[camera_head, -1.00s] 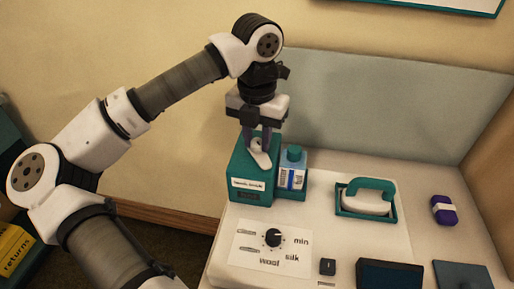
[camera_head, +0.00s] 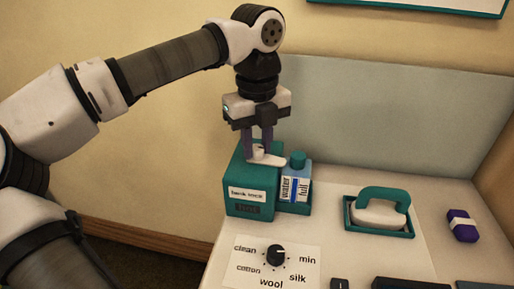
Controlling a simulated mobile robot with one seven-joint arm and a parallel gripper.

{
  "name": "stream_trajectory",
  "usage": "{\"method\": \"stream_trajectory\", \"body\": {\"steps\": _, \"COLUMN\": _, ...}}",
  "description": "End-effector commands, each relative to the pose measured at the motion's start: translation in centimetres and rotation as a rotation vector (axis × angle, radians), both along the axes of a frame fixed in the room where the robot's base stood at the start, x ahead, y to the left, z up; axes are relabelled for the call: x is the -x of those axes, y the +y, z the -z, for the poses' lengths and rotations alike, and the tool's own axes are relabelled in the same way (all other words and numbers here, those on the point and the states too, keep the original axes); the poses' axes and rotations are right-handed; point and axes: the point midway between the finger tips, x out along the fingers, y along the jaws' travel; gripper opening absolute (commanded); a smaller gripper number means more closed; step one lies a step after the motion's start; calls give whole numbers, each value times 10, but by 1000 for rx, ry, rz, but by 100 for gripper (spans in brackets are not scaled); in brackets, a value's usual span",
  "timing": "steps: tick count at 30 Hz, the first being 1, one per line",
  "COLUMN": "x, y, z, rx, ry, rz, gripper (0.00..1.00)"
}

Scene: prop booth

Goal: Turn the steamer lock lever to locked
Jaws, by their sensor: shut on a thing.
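The steamer lock lever (camera_head: 268,159) is a pale handle on top of a teal box (camera_head: 232,183). It points to the right, toward the bottle beside the box. My gripper (camera_head: 262,148) points straight down over the box, with its fingers shut on the lever near its pivot end. The fingers hide part of the lever. The box has a white label that looks like "tank lock" (camera_head: 247,195) and a darker small plate below it, too blurred to read surely.
A blue bottle labelled "water full" (camera_head: 296,187) stands close on the box's right. A dial (camera_head: 277,254) sits at the front. A teal-handled iron (camera_head: 380,209) rests in a tray on the right, with a purple block (camera_head: 462,225) beyond. The table between is clear.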

Motion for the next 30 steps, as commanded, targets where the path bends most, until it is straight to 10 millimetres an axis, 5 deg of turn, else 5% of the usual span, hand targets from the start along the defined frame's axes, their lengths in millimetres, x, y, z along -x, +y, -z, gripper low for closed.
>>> {"method": "stream_trajectory", "body": {"steps": 25, "x": 0, "y": 0, "z": -1, "rx": 1, "ry": 0, "rz": -135, "gripper": 3}}
{"method": "stream_trajectory", "body": {"steps": 26, "x": 0, "y": 0, "z": -1, "rx": 1, "ry": 0, "rz": -135, "gripper": 28}}
{"method": "stream_trajectory", "body": {"steps": 30, "x": 0, "y": 0, "z": 0, "rx": 1, "ry": 0, "rz": -134, "gripper": 46}}
